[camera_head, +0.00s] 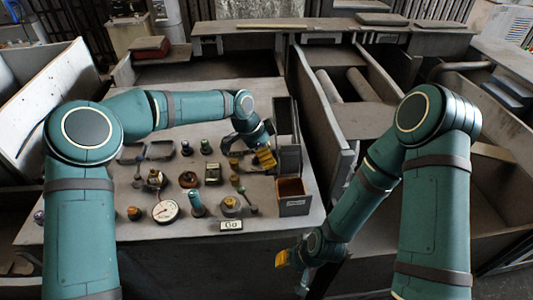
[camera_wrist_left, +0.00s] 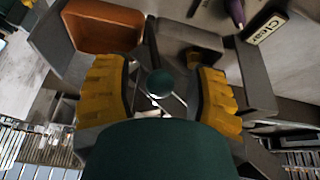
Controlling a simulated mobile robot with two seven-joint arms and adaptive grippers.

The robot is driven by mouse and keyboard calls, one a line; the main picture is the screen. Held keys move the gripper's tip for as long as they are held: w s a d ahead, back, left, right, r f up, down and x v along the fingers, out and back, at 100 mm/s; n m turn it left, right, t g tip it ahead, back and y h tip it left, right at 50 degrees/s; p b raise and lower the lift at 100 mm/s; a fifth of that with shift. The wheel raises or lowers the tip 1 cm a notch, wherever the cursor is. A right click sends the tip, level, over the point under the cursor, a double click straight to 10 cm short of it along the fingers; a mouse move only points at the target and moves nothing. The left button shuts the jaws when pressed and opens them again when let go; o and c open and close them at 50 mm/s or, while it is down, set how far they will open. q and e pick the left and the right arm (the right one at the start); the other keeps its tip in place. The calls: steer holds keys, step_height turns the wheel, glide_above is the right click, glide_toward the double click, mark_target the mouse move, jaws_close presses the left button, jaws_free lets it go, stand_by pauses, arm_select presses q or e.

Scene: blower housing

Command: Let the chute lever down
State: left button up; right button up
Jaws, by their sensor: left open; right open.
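A lever with a dark green ball knob (camera_wrist_left: 159,83) on a pale metal rod is seen in the left wrist view, probably the chute lever. It sits between the yellow fingers of my left gripper (camera_wrist_left: 163,90), with gaps on both sides. In the head view my left gripper (camera_head: 262,157) is over the right side of the control table and hides this knob. It is open and no grip on the knob shows. My right gripper (camera_head: 285,259) is open and empty, low in front of the table's front right edge.
An orange-lined open box (camera_head: 292,197) stands at the table's right edge. The grey control table (camera_head: 120,190) carries several knobs, a round white gauge (camera_head: 165,211) and a "Go" plate (camera_head: 231,225). A "Clear" plate (camera_wrist_left: 267,27) lies near a purple knob (camera_wrist_left: 235,10). Grey bins stand right.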

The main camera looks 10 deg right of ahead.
arm_select(q)
jaws_close()
steer(key=shift+w+f+n+g+p, duration=0.15)
steer(key=shift+w+f+g+p, duration=0.15)
steer(key=shift+w+g+p, duration=0.4)
steer(key=shift+w+f+n+g+p, duration=0.3)
steer(key=shift+g+p, duration=0.45)
steer(key=shift+g, duration=0.3)
steer(key=shift+w+f+n+g+p, duration=0.1)
steer(key=shift+w+f+g+p, duration=0.15)
steer(key=shift+w+g+p, duration=0.5)
steer(key=shift+s, duration=0.1)
jaws_free()
step_height(320, 180, up, 10)
